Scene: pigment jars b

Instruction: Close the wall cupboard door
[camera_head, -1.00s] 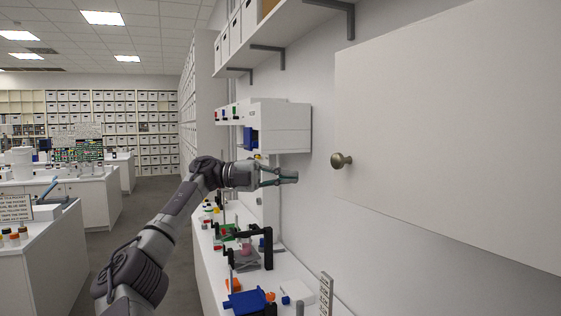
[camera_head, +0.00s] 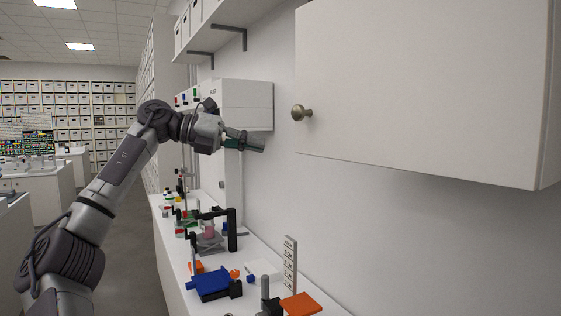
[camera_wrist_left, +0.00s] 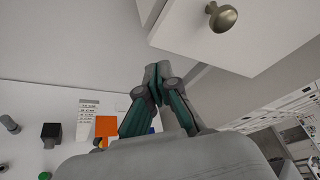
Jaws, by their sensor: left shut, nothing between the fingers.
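The wall cupboard door (camera_head: 420,85) is a plain white panel at upper right in the head view, with a round metal knob (camera_head: 301,112) near its lower left corner. How far it stands open cannot be told. In the left wrist view the door (camera_wrist_left: 200,32) and knob (camera_wrist_left: 221,17) show at the top. My left gripper (camera_head: 262,146) is shut and empty, left of and below the knob in the head view, apart from it. Its closed fingertips show in the left wrist view (camera_wrist_left: 158,72) below the door's edge. My right gripper is out of view.
A bench below holds a blue device (camera_head: 212,284), an orange plate (camera_head: 301,304), a grey labelled strip (camera_head: 290,262) and other small items. A white wall unit (camera_head: 245,104) hangs behind my gripper, under a shelf (camera_head: 235,28). The wall below the door is bare.

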